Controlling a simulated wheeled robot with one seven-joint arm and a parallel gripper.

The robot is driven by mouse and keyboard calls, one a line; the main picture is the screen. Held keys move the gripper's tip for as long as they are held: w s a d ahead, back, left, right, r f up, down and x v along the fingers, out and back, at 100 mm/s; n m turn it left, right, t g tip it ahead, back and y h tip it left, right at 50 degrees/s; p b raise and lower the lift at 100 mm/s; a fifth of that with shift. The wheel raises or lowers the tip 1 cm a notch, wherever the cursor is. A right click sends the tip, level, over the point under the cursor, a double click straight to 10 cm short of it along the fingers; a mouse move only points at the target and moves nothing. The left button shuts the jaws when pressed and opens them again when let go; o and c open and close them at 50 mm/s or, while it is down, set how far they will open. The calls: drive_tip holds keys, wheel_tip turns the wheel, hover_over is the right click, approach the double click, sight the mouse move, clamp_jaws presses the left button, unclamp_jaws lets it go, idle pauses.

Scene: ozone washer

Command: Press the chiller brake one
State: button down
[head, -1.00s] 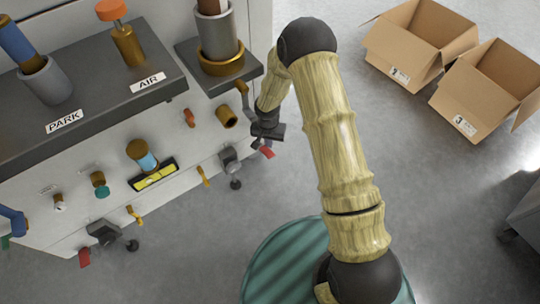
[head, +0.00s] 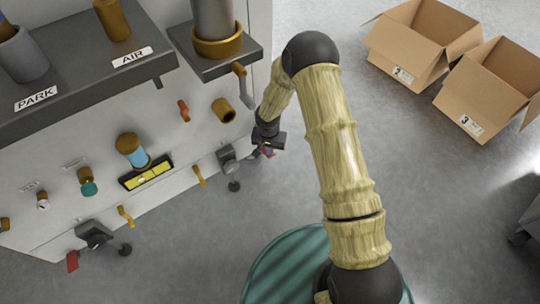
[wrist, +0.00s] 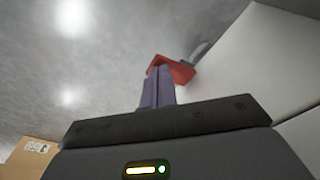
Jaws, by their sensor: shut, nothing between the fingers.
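A red brake lever (wrist: 182,68) shows right behind my fingertips in the wrist view. In the head view its small red part (head: 269,152) peeks out under my gripper (head: 266,148), at the caster on the machine's right end. My gripper (wrist: 157,72) is shut and empty, its two fingers side by side, overlapping the lever in the picture. I cannot tell whether they touch it. A second red brake lever (head: 72,262) sits at the left caster. No label shows which brake is number one.
The white machine (head: 130,190) carries a dark shelf (head: 85,90) with PARK and AIR labels, plus several knobs and valves. Two cardboard boxes (head: 415,45) (head: 490,85) lie on the floor at upper right. Grey floor between is clear.

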drive_tip(key=shift+f+b, duration=0.9)
drive_tip(key=shift+f, duration=0.5)
drive_tip(key=shift+r, duration=0.3)
drive_tip(key=s, duration=0.2)
drive_tip(key=s+r+p, duration=0.1)
drive_tip(key=shift+a, duration=0.4)
drive_tip(key=shift+a, duration=0.1)
